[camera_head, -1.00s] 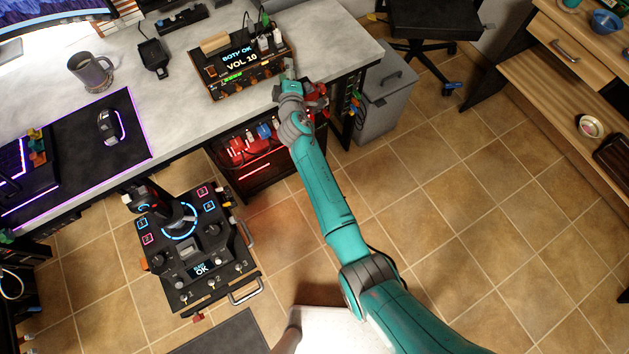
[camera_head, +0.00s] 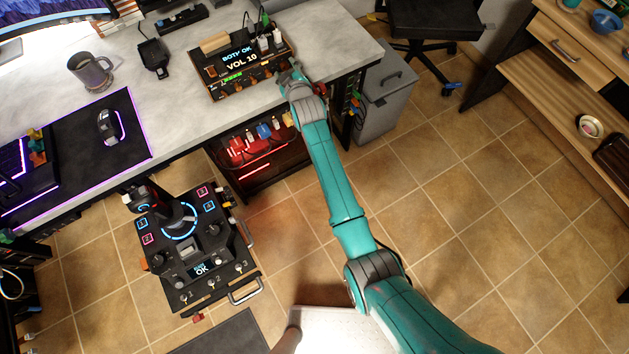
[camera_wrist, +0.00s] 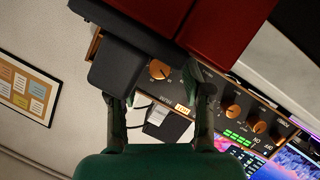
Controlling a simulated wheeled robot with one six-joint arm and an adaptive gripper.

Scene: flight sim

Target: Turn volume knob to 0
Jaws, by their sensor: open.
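The dark control box (camera_head: 222,91) stands on the desk, and its screen (camera_head: 242,60) reads "VOL 10". A row of orange knobs runs along its front. In the wrist view one orange knob (camera_wrist: 160,70) lies just ahead, between the fingers; several others, such as this knob (camera_wrist: 232,112), run off to the right. I cannot read which is the volume knob. My gripper (camera_head: 288,76) is at the box's right front corner. In the wrist view my gripper (camera_wrist: 157,90) is open, with a finger on each side of the near knob. Contact cannot be told.
A large dark red and black shape (camera_wrist: 230,30) fills the top of the wrist view. The desk edge lies close under my gripper. A mug (camera_head: 92,75) and mouse (camera_head: 110,126) are far left. A joystick panel (camera_head: 190,250) stands below the desk.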

